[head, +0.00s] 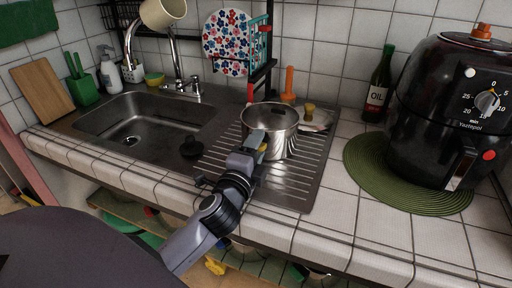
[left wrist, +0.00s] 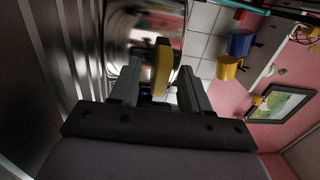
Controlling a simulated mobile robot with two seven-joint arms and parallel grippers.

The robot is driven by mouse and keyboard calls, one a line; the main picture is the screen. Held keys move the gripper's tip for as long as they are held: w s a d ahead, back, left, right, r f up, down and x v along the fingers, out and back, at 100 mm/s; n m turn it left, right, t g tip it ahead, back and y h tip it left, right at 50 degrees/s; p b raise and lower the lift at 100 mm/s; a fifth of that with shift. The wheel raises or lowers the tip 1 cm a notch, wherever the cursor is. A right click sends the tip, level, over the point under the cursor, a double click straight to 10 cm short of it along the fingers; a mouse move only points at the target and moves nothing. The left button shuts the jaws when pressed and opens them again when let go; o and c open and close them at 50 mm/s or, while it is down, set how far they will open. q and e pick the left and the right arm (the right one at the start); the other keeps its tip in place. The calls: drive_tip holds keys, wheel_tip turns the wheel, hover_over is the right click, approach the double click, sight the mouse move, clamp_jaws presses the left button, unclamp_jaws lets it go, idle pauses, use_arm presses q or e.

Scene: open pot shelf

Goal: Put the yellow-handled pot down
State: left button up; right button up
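The shiny steel pot (head: 283,140) stands upright on the ribbed steel drainboard (head: 288,192), right of the sink. Its yellow handle (head: 262,148) points towards me. My left gripper (head: 254,142) is at this handle, its arm coming from the lower left. In the left wrist view the yellow handle (left wrist: 162,70) lies between the two fingers (left wrist: 158,78), with a narrow gap visible on each side. The fingers look open around it. The pot's steel side (left wrist: 140,30) fills the background beyond the fingers. My right gripper is not in view.
A lid with a yellow knob (head: 309,108) lies behind the pot. A black stopper (head: 191,148) lies near the sink (head: 150,118). An oil bottle (head: 378,88), a green round mat (head: 372,178) and a black air fryer (head: 450,110) are on the right. Tiled counter between is clear.

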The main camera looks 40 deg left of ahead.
use_arm(q)
drive_tip(key=shift+r, duration=0.2)
drive_tip(key=b+v, duration=0.1)
drive_tip(key=v, duration=0.4)
drive_tip(key=b+v, duration=0.1)
drive_tip(key=v, duration=0.4)
drive_tip(key=shift+s+f, duration=0.25)
drive_tip(key=shift+s, duration=0.1)
drive_tip(key=shift+s+d+r, duration=0.1)
drive_tip(key=shift+s+d, duration=0.15)
drive_tip(key=shift+s, duration=0.4)
